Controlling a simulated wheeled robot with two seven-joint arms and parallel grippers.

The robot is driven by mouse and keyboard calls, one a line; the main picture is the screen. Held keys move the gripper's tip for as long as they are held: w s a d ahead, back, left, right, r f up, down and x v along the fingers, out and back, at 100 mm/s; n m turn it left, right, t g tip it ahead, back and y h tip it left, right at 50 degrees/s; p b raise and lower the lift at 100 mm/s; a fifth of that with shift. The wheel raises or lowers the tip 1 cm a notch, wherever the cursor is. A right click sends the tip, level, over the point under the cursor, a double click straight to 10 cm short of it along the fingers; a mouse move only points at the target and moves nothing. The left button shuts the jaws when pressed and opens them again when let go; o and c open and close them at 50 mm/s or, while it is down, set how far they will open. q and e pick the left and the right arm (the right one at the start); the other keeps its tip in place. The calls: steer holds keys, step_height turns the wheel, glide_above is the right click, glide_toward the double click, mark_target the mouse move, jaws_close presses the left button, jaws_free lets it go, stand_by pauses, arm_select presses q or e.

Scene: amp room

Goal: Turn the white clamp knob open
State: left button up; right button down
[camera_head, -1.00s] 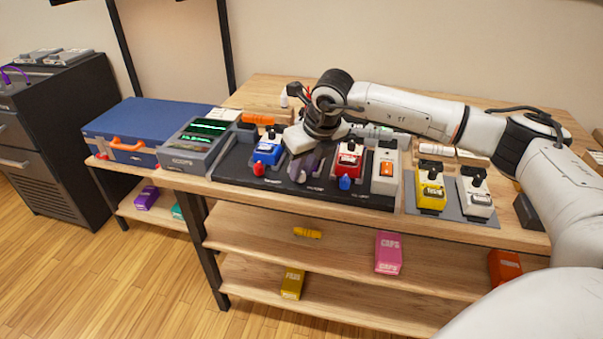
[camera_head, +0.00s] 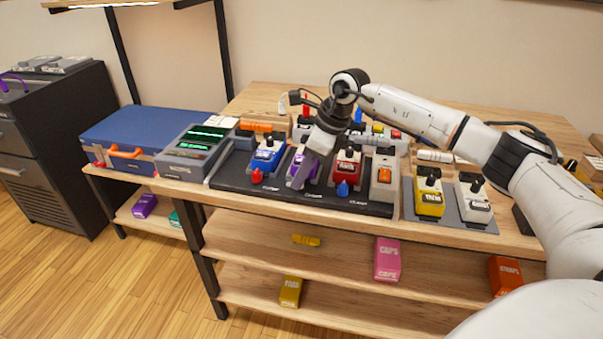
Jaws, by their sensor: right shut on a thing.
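My right gripper (camera_head: 301,176) reaches down in front of the purple pedal (camera_head: 309,164), in the middle of the black pedal board (camera_head: 240,184). It is shut at the board's front, where the white clamp knob is. The knob itself is covered by the fingers and cannot be made out, nor can its turn. The red clamp knob (camera_head: 257,176) stands in front of the blue pedal (camera_head: 267,155), left of the gripper. The blue clamp knob (camera_head: 343,188) stands in front of the red pedal (camera_head: 347,167), right of it. My left gripper is out of view.
A grey device with green screens (camera_head: 190,150) and a blue case (camera_head: 150,136) stand left of the board. A yellow pedal (camera_head: 429,196) and a white pedal (camera_head: 475,203) stand to the right. Several boxes lie on the shelves below. Small parts crowd the table behind the board.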

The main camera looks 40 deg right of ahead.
stand_by(0.3)
steer(key=c, duration=1.6)
jaws_free()
steer(key=v, duration=1)
steer(key=shift+d+r, duration=0.15)
